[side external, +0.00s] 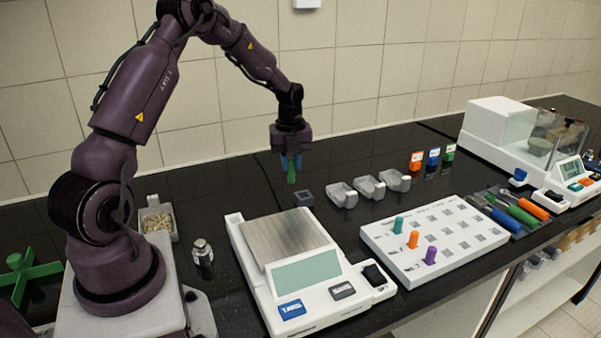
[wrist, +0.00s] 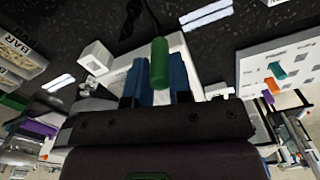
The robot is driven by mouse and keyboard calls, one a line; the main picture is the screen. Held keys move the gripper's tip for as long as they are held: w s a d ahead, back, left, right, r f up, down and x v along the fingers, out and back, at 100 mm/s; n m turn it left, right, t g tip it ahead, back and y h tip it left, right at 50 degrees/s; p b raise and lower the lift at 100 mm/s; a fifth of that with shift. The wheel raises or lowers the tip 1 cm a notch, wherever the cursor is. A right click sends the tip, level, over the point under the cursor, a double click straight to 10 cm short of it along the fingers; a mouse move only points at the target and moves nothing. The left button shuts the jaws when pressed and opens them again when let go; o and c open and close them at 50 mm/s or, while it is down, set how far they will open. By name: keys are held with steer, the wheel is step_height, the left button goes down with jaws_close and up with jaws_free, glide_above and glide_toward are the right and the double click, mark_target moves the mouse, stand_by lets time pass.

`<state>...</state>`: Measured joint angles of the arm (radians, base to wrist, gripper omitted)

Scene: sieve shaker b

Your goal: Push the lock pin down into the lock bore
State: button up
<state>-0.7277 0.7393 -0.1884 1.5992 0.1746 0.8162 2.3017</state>
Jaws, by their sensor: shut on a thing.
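My gripper (side external: 291,160) is shut on a green pin (side external: 291,178), which hangs upright, held above the black bench. In the wrist view the green pin (wrist: 159,62) sits between the two blue fingers, its free end sticking out past them. A small dark grey block (side external: 304,198) stands on the bench below and slightly right of the pin in the side view. The pin is clear of the block. I cannot make out the lock bore for certain in either view.
A white scale (side external: 317,295) with a metal plate stands in front. Grey cups (side external: 369,187) stand right of the block. A white peg board (side external: 405,262) holds teal, orange and purple pegs. A metal weight (side external: 202,256) and a bin of pellets (side external: 157,222) are at left.

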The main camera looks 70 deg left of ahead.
steer(key=s+d+r, duration=0.4)
steer(key=s+r, duration=0.2)
steer(key=r, duration=0.1)
steer(key=shift+s+d+r, duration=0.2)
steer(key=shift+s+r, duration=0.1)
steer(key=shift+r, duration=0.05)
stand_by(0.6)
steer(key=s+a+f+n, duration=0.2)
steer(key=s+f+n, duration=0.35)
steer(key=s, duration=0.35)
steer(key=shift+n, duration=0.25)
steer(key=shift+a+f, duration=0.15)
steer(key=shift+f, duration=3.15)
steer(key=shift+f, duration=1.8)
